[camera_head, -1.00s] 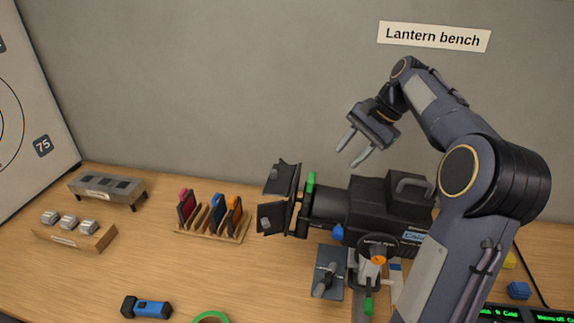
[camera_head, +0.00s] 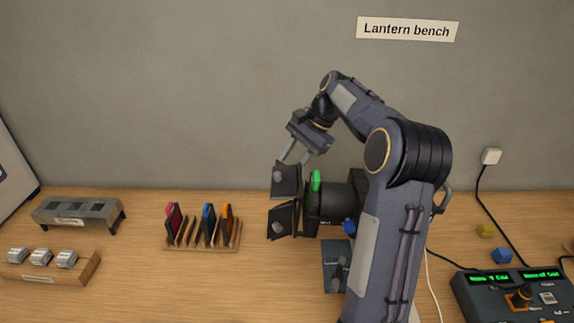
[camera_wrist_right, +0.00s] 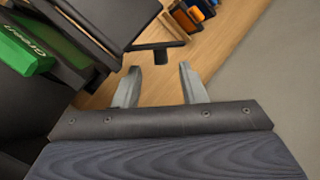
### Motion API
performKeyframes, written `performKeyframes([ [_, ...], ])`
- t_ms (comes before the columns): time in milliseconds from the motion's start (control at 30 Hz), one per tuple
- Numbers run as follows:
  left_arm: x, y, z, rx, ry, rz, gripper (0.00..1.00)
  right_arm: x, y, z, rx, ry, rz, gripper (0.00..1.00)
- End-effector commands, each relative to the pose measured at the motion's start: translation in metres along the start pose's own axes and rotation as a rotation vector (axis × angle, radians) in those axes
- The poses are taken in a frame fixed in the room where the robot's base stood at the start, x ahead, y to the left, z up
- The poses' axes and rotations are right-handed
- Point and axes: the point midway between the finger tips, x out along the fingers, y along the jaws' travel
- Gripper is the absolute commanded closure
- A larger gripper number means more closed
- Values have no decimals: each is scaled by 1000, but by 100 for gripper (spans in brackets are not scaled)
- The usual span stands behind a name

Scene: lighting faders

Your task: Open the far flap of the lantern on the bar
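The black lantern (camera_head: 336,198) lies with its flaps at its left end; my right arm hides much of its body. The far flap (camera_head: 292,181) and a nearer flap (camera_head: 287,214) each carry a grey knob. My right gripper (camera_head: 294,160) is just above and behind the far flap, fingers apart and pointing down. In the right wrist view the far flap (camera_wrist_right: 115,30) is dark, and its T-shaped handle (camera_wrist_right: 156,47) stands just beyond the open, empty fingers (camera_wrist_right: 159,78). I cannot tell whether they touch. My left gripper is out of view.
A green filter (camera_head: 316,188) sits in the lantern's front. A wooden rack (camera_head: 190,246) of coloured filters stands left, with a grey stand (camera_head: 78,211) and a wooden block of grey pieces (camera_head: 88,268) farther left. A control desk (camera_head: 480,290) is right. The wall is close behind.

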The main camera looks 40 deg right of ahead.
Motion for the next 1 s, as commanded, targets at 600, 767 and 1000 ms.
performKeyframes([
  [600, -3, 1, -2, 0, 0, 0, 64, 26, 0, 0, -2, 0, 0, 74],
  [767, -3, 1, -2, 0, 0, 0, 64, 26, 0, 0, -2, 0, 0, 95],
  [1000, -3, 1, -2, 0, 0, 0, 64, 26, -1, 0, -6, -1, 1, 100],
])
